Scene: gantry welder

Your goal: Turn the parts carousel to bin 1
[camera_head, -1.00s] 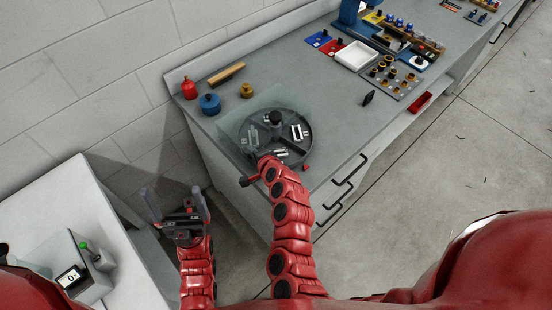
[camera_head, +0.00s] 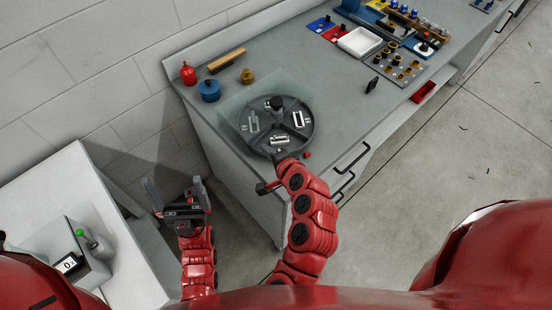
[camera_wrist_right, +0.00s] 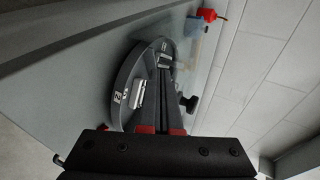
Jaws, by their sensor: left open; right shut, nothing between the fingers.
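The parts carousel (camera_head: 267,148) is a round dark grey tray with dividers, a central black knob (camera_head: 276,103) and pale parts in its compartments. It stands at the bench's near-left corner. A small red marker (camera_head: 307,154) sits by its front rim. My right gripper (camera_head: 280,153) is at the carousel's front rim, its fingers foreshortened. In the right wrist view its shut, empty fingers (camera_wrist_right: 164,58) reach across the carousel (camera_wrist_right: 126,72); contact cannot be told. A numbered label, seemingly 2, shows there. My left gripper (camera_head: 178,192) is open and empty, left of the bench.
A clear panel (camera_head: 232,103) stands around the carousel's back left. A red container (camera_head: 188,74), blue container (camera_head: 209,90) and brass piece (camera_head: 247,76) stand behind. A white tray (camera_head: 360,42) is farther right. A white table (camera_head: 50,190) is at left.

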